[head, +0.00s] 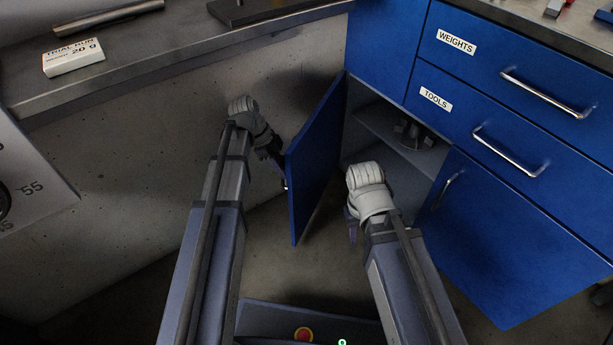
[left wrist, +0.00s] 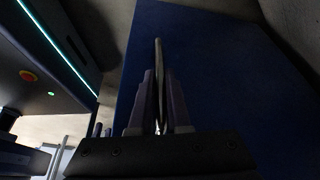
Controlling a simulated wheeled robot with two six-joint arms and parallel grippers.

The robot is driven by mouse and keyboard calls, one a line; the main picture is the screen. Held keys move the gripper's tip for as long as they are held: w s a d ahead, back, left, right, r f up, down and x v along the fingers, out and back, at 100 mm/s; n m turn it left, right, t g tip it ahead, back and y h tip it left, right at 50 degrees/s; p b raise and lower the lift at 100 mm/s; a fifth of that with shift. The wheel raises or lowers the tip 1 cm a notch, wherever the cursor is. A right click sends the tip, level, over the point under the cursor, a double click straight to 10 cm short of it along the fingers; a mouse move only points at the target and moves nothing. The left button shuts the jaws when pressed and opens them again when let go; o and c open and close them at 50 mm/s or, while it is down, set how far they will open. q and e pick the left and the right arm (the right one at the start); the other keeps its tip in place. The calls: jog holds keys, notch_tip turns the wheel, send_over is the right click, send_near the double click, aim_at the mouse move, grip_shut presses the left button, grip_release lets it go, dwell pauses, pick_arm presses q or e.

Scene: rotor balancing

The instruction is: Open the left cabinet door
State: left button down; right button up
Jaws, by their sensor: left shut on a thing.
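The left cabinet door (head: 314,160) is blue and stands swung out from the cabinet, with the grey interior (head: 385,125) showing behind it. My left gripper (head: 281,170) is at the outer face of the door. In the left wrist view its two fingers (left wrist: 160,105) are shut on the slim metal door handle (left wrist: 158,62), with the blue door panel (left wrist: 205,60) behind. Most of the handle is hidden in the head view. My right gripper (head: 352,228) hangs in front of the cabinet opening, apart from the door; its finger opening is not clear.
A dark object (head: 414,136) sits on the shelf inside. The right cabinet door (head: 500,235) is closed, below the TOOLS drawer (head: 455,115) and WEIGHTS drawer (head: 480,60). A worktop (head: 150,62) with a white box (head: 73,57) runs along the left. Floor shows beneath the open door.

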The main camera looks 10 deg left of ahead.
pick_arm(q)
jog(key=w+a, duration=0.3)
jog(key=a, duration=0.5)
jog(key=shift+w, duration=0.4)
jog(key=c, duration=0.9)
grip_release()
jog(key=shift+w, duration=0.1)
jog(key=p+v, duration=0.7)
jog(key=shift+a+r, duration=0.1)
jog(key=shift+r, duration=0.3)
